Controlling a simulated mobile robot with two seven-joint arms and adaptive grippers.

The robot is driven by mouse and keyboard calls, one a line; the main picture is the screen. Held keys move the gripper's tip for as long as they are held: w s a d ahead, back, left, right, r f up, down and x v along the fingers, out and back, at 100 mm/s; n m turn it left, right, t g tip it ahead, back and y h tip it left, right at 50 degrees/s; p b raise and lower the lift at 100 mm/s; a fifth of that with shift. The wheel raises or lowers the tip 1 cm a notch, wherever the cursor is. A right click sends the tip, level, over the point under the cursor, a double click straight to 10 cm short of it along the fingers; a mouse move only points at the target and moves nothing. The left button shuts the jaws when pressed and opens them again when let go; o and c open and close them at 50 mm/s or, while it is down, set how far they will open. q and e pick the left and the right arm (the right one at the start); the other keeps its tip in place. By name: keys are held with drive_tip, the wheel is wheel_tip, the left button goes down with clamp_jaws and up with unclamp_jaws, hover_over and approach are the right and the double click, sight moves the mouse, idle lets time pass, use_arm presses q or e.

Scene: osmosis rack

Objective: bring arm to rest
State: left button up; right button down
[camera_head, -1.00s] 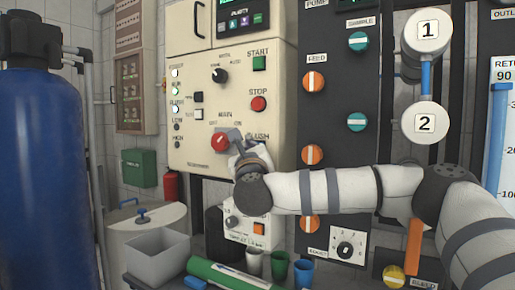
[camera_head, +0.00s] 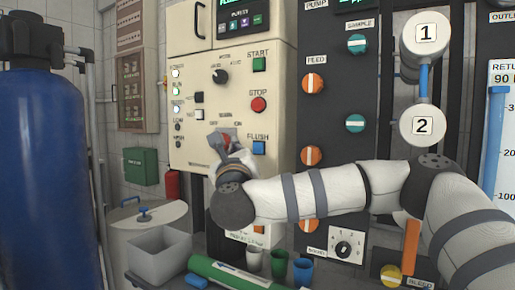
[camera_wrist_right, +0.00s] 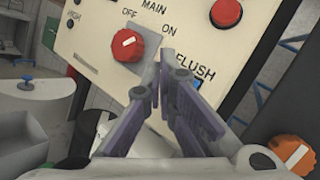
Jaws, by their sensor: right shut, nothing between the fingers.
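My right arm reaches in from the right in the head view. Its gripper (camera_head: 222,145) is in front of the lower part of the cream control panel (camera_head: 190,95), over the red MAIN knob (camera_head: 227,139), which it partly hides. In the right wrist view the gripper (camera_wrist_right: 158,72) is shut and empty, its fingertips to the right of the red knob (camera_wrist_right: 126,46) and apart from it in the picture. The knob's white mark slants. The blue FLUSH button (camera_head: 259,148) is uncovered in the head view. My left gripper is not in view.
A dark panel with orange and teal valves (camera_head: 312,83) stands right of the control panel. Below are a grey bin (camera_head: 160,262), a green tube (camera_head: 225,274) and several small cups (camera_head: 278,263). A blue tank (camera_head: 45,180) stands at the left.

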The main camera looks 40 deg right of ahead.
idle(0.6)
